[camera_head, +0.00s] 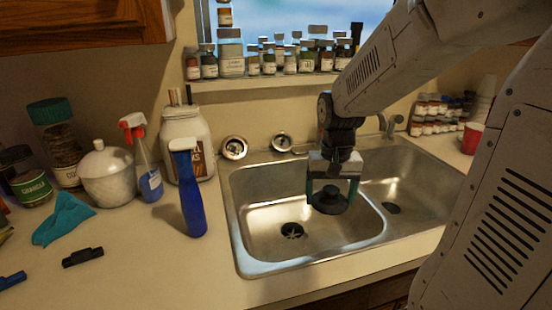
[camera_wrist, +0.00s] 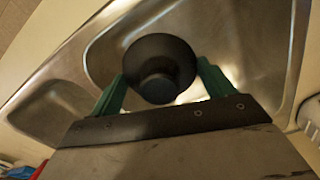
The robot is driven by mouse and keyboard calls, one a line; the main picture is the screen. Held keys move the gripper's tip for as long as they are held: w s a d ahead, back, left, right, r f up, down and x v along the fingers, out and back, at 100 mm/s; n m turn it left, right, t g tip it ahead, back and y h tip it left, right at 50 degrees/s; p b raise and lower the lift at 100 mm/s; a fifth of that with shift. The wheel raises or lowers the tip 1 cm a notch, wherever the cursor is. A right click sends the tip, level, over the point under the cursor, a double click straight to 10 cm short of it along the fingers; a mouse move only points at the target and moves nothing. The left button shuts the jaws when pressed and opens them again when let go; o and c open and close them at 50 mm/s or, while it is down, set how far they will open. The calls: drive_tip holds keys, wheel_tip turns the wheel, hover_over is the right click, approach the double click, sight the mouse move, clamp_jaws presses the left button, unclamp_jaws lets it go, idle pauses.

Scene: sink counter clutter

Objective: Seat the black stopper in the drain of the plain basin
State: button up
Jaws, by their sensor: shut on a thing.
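My gripper (camera_head: 332,190) is shut on the black stopper (camera_head: 329,204) and holds it in the air over the right part of the left basin (camera_head: 258,196). In the wrist view the stopper (camera_wrist: 155,62) sits between the green fingers of my gripper (camera_wrist: 161,90), its round knob towards the camera. The left basin's drain (camera_head: 292,231) is dark and uncovered, to the left of and lower in the picture than the stopper. The right basin has its own dark drain (camera_head: 391,208), also uncovered. I cannot tell the exact height of the stopper above the basin floor.
A blue bottle (camera_head: 190,192) stands close to the left basin's rim. A spray bottle (camera_head: 145,165), a white jar (camera_head: 185,140), a teal cloth (camera_head: 63,220) and a black clip (camera_head: 83,257) are on the left counter. Two metal strainers (camera_head: 234,148) and a faucet (camera_head: 388,124) are behind the basins.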

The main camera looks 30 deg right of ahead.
drive_tip(key=w, duration=1.7)
drive_tip(key=shift+d+f, duration=0.2)
drive_tip(key=shift+d, duration=0.2)
wheel_tip(320, 180, down, 21)
drive_tip(key=shift+f, duration=1.3)
idle(0.4)
drive_tip(key=o, duration=0.9)
drive_tip(key=shift+r, duration=0.1)
